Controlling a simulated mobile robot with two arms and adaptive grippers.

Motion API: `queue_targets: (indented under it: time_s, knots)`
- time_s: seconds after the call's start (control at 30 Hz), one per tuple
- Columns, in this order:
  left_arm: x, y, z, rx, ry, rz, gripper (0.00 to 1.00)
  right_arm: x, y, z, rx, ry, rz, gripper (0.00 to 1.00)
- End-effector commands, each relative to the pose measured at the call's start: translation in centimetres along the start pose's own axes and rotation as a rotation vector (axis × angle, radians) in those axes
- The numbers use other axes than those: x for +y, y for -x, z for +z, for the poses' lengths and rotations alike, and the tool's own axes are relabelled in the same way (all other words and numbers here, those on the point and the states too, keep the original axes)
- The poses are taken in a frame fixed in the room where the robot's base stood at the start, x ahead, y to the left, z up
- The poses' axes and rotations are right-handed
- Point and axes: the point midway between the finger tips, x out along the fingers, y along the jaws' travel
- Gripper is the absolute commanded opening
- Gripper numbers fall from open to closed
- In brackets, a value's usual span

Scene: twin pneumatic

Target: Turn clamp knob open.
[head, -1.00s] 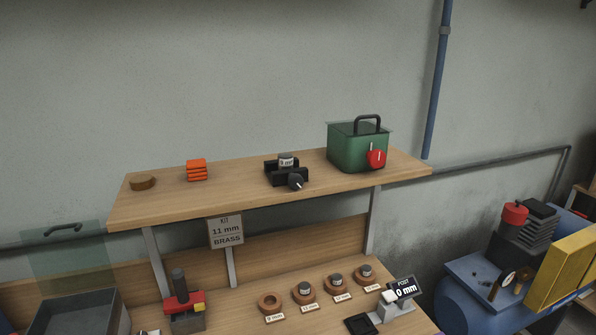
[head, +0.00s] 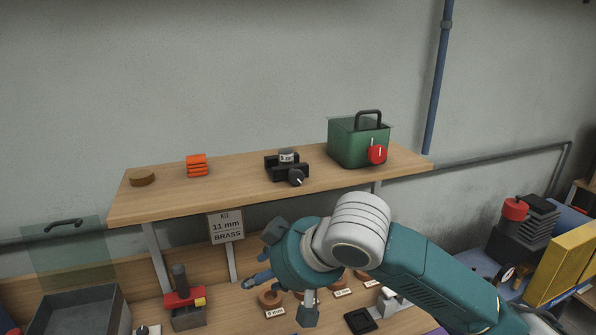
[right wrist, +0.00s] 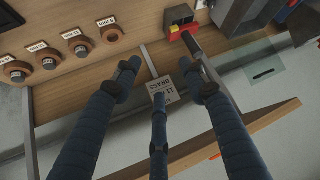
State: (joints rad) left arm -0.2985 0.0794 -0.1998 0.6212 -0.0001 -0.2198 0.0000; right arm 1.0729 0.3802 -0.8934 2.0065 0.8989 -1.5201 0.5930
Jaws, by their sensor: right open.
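The black clamp (head: 275,168) sits on the upper shelf and holds a small grey cylinder (head: 287,156) with a white label. Its round dark knob (head: 296,177) faces the front and carries a white pointer mark. My right gripper (head: 262,268) is below the shelf front, lower than the clamp and apart from it. In the right wrist view its fingers (right wrist: 160,82) are spread and empty, with the kit sign (right wrist: 163,88) beyond them. The clamp is not recognisable in that view. My left gripper is not in view.
The shelf (head: 235,185) also carries a green box (head: 350,150) with a red knob, orange blocks (head: 196,166) and a brown disc (head: 142,178). Several ring holders (head: 270,299) and a red-topped press (head: 184,297) stand on the bench below. My right arm hides part of the bench.

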Motion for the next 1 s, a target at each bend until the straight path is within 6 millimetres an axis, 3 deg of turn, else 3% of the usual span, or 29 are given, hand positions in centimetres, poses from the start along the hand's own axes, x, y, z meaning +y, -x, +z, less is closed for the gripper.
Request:
queue_targets:
  time_s: [0.03, 0.17, 0.3, 0.5, 0.6, 0.77, 1.0]
  knots:
    - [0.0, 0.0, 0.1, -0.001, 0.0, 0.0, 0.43, 0.9, 1.5, -2.0, 0.003, 0.01, 0.036, 0.43]
    - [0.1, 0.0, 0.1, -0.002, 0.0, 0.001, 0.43, 2.9, 5.2, -5.9, -0.008, -0.012, 0.115, 0.43]
    - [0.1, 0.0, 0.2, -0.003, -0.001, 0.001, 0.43, 5.2, 10.1, -9.6, 0.001, -0.076, 0.205, 0.43]
    - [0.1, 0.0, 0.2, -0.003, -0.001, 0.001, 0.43, 7.2, 16.4, -13.2, 0.035, -0.181, 0.293, 0.43]
    - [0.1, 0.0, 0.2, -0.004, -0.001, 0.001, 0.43, 7.6, 18.1, -14.0, 0.048, -0.215, 0.311, 0.43]
    - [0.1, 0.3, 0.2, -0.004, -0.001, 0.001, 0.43, 8.1, 18.5, -14.5, 0.054, -0.235, 0.321, 0.43]
    - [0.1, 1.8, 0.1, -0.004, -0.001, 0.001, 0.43, 9.2, 14.8, -14.6, 0.051, -0.233, 0.319, 0.43]
